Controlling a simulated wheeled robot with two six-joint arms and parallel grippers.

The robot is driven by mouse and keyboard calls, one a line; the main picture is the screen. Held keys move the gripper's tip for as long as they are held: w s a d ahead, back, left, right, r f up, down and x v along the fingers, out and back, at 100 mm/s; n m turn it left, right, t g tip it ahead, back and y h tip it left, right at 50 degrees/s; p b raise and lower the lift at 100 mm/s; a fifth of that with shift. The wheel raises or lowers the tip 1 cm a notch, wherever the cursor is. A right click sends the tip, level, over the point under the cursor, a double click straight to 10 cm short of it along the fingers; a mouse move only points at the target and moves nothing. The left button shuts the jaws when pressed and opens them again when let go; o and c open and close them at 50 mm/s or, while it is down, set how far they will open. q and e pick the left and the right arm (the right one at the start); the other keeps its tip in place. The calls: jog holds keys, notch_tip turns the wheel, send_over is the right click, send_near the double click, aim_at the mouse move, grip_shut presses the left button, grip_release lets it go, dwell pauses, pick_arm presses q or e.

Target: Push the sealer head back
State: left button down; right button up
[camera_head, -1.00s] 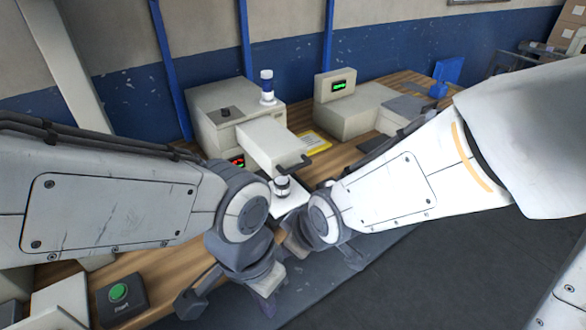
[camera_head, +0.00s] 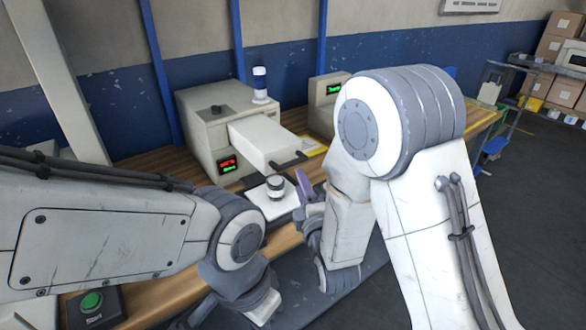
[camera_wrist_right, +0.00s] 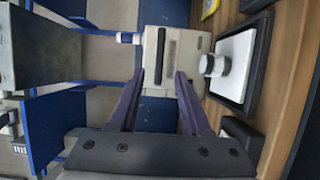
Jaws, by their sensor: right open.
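The sealer is a beige box (camera_head: 203,125) on the bench, with a pale sealer head (camera_head: 262,140) sticking out of its front. A dark handle (camera_head: 289,161) is on the head's front end. My right gripper (camera_head: 304,186) is in front of and below the handle, apart from it, partly hidden by my arm. In the right wrist view its two purple fingers (camera_wrist_right: 158,82) are spread and empty, facing the head's front (camera_wrist_right: 172,62). A white jar with a dark band (camera_head: 275,186) stands on a white plate (camera_head: 262,205) under the head. My left gripper (camera_head: 262,305) is low and partly cut off; its fingers are unclear.
A white and blue beacon (camera_head: 260,85) stands on the sealer. A second beige machine with a green display (camera_head: 328,95) is behind my right arm. A green button box (camera_head: 93,302) is at the lower left. A blue cart (camera_head: 500,105) stands at the right.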

aim_at(293, 165)
jog(key=x, duration=0.9)
jog(key=shift+r, duration=0.1)
jog(key=shift+w+a, duration=0.1)
jog(key=shift+w, duration=0.25)
pick_arm(q)
jog(key=shift+f, duration=0.35)
pick_arm(e)
grip_shut()
dwell(0.6)
